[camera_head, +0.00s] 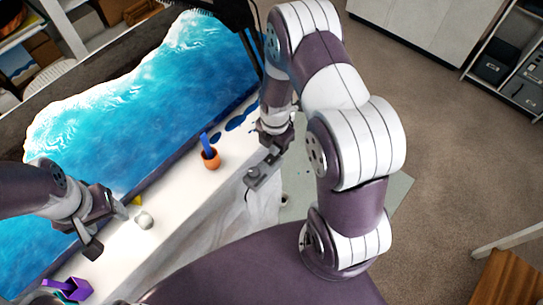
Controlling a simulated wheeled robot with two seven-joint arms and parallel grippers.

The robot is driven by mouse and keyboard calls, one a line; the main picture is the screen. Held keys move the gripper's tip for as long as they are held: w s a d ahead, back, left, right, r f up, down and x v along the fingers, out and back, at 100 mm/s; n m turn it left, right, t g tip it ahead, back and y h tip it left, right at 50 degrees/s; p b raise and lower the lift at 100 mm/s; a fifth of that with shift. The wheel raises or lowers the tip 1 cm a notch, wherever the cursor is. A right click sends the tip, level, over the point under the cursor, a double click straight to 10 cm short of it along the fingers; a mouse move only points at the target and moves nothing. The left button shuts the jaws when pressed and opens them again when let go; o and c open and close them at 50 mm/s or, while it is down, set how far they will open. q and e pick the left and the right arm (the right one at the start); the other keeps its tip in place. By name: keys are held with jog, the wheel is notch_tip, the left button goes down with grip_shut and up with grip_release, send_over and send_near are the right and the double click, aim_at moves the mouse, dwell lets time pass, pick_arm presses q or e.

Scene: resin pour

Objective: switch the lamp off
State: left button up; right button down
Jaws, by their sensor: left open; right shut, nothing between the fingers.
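A small grey box (255,179) with a raised knob and a thin dark cord sits at the front edge of the white table; it looks like a switch. My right gripper (271,158) is shut and empty, right at the box's far side. I cannot tell whether it touches the box. A black fixture (228,12) at the top edge may be the lamp; it is cut off, and whether it is lit I cannot tell. My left gripper (107,229) is open and empty over the left part of the table, near a pale round object (144,220).
A blue, wave-patterned resin panel (150,90) fills the table's back. An orange cup (211,160) with a blue stick, a yellow piece (136,200) and a purple container (77,289) stand along the front strip. Blue spots (240,119) lie behind the cup.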

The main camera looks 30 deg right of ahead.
jog(key=shift+f+b, duration=0.65)
jog(key=shift+f, duration=0.25)
dwell(0.7)
notch_tip(320, 180, up, 7)
jog(key=p, duration=0.6)
jog(key=shift+r, duration=0.1)
dwell(0.4)
jog(key=s+a+r+m+b, duration=0.1)
jog(key=s+r+m, duration=0.2)
jog(key=m, duration=0.4)
jog(key=s+a+r+m+t+b, duration=0.1)
jog(key=s+a+r+m, duration=0.1)
jog(key=r+m, duration=0.3)
jog(key=s+a+r+m+b, duration=0.1)
jog(key=s+r+m, duration=0.3)
jog(key=m, duration=0.6)
jog(key=shift+a+r+b, duration=0.35)
jog(key=shift+a+r, duration=0.25)
